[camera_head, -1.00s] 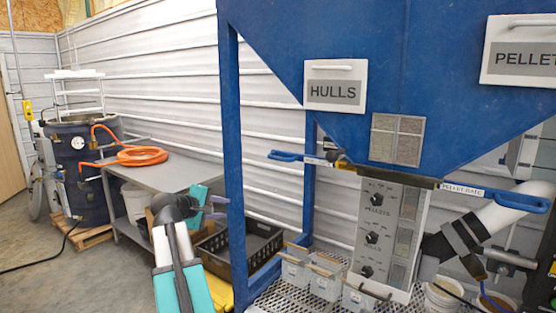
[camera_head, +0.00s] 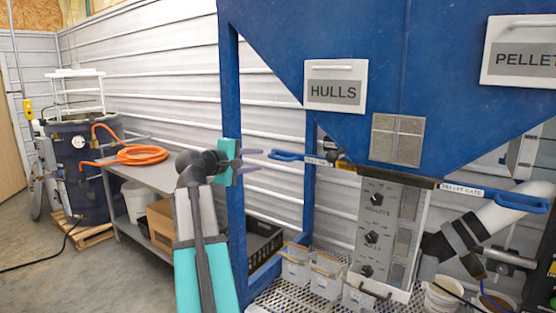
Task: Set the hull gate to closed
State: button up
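The hull gate is a blue lever handle (camera_head: 286,156) with a white label, sticking out to the left under the hopper's HULLS side (camera_head: 336,86). My gripper (camera_head: 250,161) is just left of the handle's tip in the picture. Its purple fingers are spread apart, one above the other, and point right. No contact with the handle is visible, and the depth gap is hard to tell. The pellet gate handle (camera_head: 520,202) sticks out to the right on the other side.
A blue hopper post (camera_head: 232,90) stands behind my gripper. A control panel with knobs (camera_head: 385,225) hangs below the hopper, with clear bins (camera_head: 326,280) on a mesh shelf. A grey table (camera_head: 150,178) with an orange hose (camera_head: 142,155) is at left.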

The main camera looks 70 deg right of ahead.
aim_at(277, 158)
jog(key=p+x, duration=0.4)
jog(key=x, duration=0.8)
jog(key=shift+r, duration=0.2)
jog(key=shift+x, duration=0.95)
jog(key=shift+f, duration=0.15)
jog(key=shift+c, duration=0.3)
grip_shut()
